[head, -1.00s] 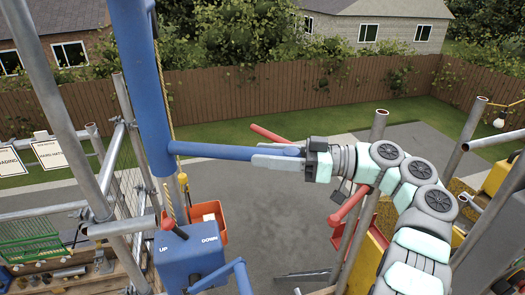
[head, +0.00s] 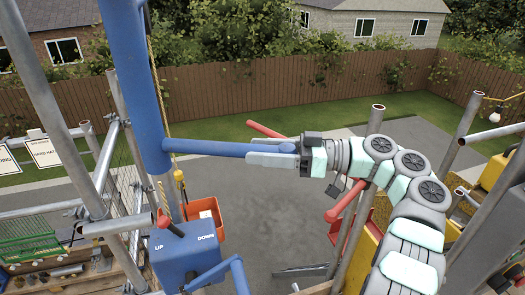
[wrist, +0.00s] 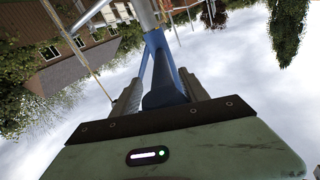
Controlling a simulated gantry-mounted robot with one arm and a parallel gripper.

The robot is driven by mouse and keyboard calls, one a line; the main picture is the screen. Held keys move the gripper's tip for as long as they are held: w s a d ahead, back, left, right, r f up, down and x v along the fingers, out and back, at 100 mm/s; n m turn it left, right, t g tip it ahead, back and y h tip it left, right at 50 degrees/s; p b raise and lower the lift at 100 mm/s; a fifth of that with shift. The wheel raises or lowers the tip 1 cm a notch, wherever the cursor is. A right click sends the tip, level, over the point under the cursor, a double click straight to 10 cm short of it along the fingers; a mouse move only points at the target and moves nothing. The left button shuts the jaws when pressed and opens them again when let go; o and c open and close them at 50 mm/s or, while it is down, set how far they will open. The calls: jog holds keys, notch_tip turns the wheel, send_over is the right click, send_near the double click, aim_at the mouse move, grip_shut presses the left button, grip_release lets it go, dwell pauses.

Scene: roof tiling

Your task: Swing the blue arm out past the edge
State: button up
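A blue post (head: 138,80) stands at the left in the head view. A blue bar (head: 215,149) juts from it to the right, roughly level. My gripper (head: 268,155) has its fingers along both sides of the bar's outer end. The top of the post is cut off in the head view, so the upper part of the blue arm is hidden there.
A yellow rope (head: 158,100) hangs beside the post above an orange bucket (head: 207,215). A blue box (head: 187,258) marked UP and DOWN stands below. Scaffold tubes (head: 50,110) crowd the left, and upright poles (head: 360,190) stand near my arm. Paved ground lies below, between them.

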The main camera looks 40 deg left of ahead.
jog(key=shift+r, duration=0.1)
notch_tip(320, 180, up, 11)
jog(key=shift+r+p, duration=0.2)
jog(key=shift+p, duration=0.35)
notch_tip(320, 180, up, 8)
jog(key=p, duration=0.8)
jog(key=shift+r, duration=0.25)
